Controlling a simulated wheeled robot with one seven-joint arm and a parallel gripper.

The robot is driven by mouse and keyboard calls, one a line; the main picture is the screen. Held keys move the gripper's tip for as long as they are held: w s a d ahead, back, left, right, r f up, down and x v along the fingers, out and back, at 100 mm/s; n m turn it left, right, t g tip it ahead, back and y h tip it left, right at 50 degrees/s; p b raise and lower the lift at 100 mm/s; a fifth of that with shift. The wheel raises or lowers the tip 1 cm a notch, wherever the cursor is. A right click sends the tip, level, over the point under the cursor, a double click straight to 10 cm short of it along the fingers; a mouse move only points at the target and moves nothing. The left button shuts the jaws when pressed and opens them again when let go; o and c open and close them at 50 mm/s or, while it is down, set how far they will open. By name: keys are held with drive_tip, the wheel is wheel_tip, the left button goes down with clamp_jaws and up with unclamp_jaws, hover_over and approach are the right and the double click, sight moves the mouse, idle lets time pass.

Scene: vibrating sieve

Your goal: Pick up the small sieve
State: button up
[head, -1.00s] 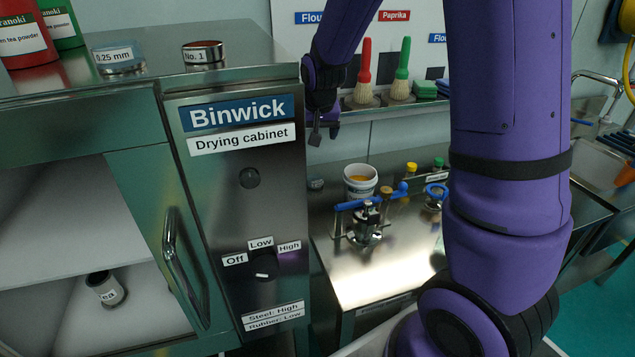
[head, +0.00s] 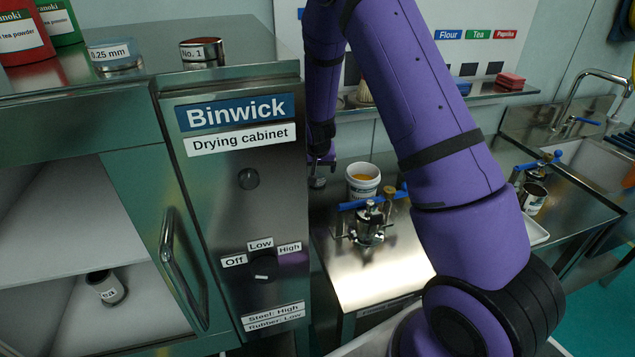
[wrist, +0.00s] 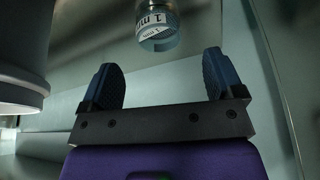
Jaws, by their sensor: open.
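A small sieve (wrist: 157,28) labelled "1 mm" shows at the top of the wrist view, just beyond my fingertips and in line with the gap between them. My gripper (wrist: 163,75) is open and empty; its two dark fingers stand wide apart. In the head view my gripper (head: 321,164) points down behind the drying cabinet's right edge, close to the small sieve (head: 317,183) on the steel worktop. Whether a finger touches the sieve cannot be told. Another sieve (head: 115,56), labelled "0.25 mm", stands on top of the drying cabinet.
A white tub (head: 362,180) stands right of the sieve; it is close at the left in the wrist view (wrist: 20,60). A clamp device with blue handles (head: 370,222) stands in front. The drying cabinet (head: 230,230) borders the left. A shelf (head: 440,98) runs above.

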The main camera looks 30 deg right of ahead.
sight(317, 173)
drive_tip(key=shift+x, duration=2.95)
drive_tip(key=shift+w+d, duration=0.1)
drive_tip(key=c, duration=1)
drive_tip(key=shift+r, duration=0.1)
drive_tip(key=shift+r, duration=0.45)
drive_tip(key=shift+s+r, duration=0.15)
drive_tip(key=shift+s, duration=0.05)
drive_tip(key=s+a, duration=0.1)
drive_tip(key=s, duration=0.1)
drive_tip(key=s+a, duration=0.1)
drive_tip(key=s, duration=0.1)
drive_tip(key=s+a, duration=0.1)
drive_tip(key=s, duration=0.2)
drive_tip(key=shift+s+a, duration=0.1)
drive_tip(key=shift+a, duration=0.3)
wheel_tip(317, 173, up, 14)
drive_tip(key=shift+d+f, duration=0.1)
drive_tip(key=shift+d, duration=0.05)
